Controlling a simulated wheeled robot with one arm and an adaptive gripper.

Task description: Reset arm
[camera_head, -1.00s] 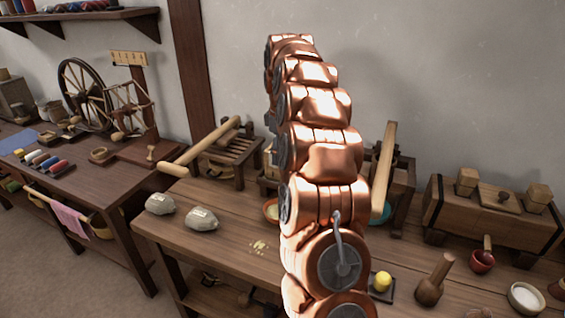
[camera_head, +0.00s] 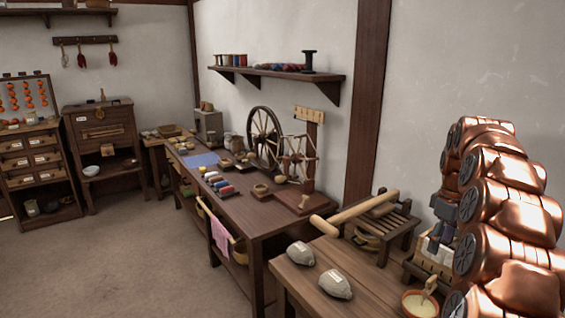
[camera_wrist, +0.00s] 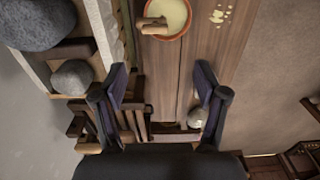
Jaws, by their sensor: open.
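My copper arm (camera_head: 505,210) rises at the right edge of the head view and bends over at the top. My gripper (camera_wrist: 160,85) is open and empty in the wrist view, its two dark fingers wide apart above the workbench. In the head view, my gripper (camera_head: 436,238) hangs low just left of the arm, partly hard to make out, above the back of the bench near an orange bowl (camera_head: 421,304) of pale yellow contents. That bowl also shows at the top of the wrist view (camera_wrist: 166,18).
The workbench (camera_head: 312,287) holds two grey stones (camera_head: 335,284) and a slatted wooden stand (camera_head: 384,225). A long table (camera_head: 247,215) with a spinning wheel (camera_head: 264,138) stands to its left. A drawer cabinet (camera_head: 100,135) stands farther back. The floor (camera_head: 135,245) at left is clear.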

